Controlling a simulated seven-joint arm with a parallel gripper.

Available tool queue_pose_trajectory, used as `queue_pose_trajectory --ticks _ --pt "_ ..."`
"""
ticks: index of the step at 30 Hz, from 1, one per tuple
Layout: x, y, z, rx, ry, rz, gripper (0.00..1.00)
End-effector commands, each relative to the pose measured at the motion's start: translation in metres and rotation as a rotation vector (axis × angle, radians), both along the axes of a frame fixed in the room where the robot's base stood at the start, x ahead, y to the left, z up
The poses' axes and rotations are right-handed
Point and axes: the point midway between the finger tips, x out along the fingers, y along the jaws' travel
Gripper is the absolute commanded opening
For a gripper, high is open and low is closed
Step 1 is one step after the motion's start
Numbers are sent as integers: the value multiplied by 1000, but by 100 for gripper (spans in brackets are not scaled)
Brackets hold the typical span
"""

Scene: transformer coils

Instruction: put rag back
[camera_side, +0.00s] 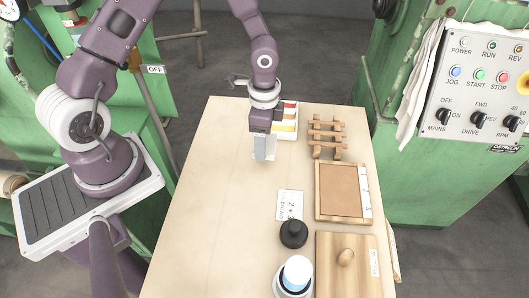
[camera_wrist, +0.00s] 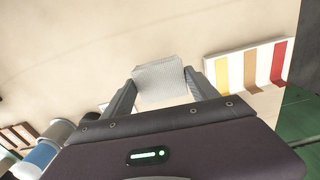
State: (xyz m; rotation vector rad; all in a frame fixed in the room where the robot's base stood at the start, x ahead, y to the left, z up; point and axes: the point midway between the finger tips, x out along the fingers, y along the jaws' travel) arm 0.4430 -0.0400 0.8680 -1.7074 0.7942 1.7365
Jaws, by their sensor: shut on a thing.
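My gripper (camera_side: 264,152) hangs over the far part of the pale table, left of the colour-striped board. It is shut on a pale grey-white folded piece that looks like the rag (camera_side: 265,147). In the wrist view the rag (camera_wrist: 162,82) sits between the two fingers (camera_wrist: 163,86), with a fine woven texture on its face and its far edge sticking out past the fingertips. Whether the rag touches the table cannot be told.
The striped board (camera_side: 287,122) and a wooden rack (camera_side: 326,134) stand right of my gripper. A framed tray (camera_side: 319,190), a card (camera_side: 290,204), a black knobbed piece (camera_side: 293,234), a blue-white cylinder (camera_side: 297,272) and a wooden lid (camera_side: 335,275) are nearer. White cloth (camera_side: 419,85) hangs by the control panel. The table's left is clear.

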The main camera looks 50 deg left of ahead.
Motion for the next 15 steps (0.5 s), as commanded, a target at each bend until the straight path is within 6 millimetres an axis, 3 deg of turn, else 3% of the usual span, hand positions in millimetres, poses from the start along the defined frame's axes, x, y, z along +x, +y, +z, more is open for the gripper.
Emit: queue_pose_trajectory --ticks 8,15 --pt "0 0 -43 2 1 0 9" --pt "1 0 -45 1 -2 3 9"
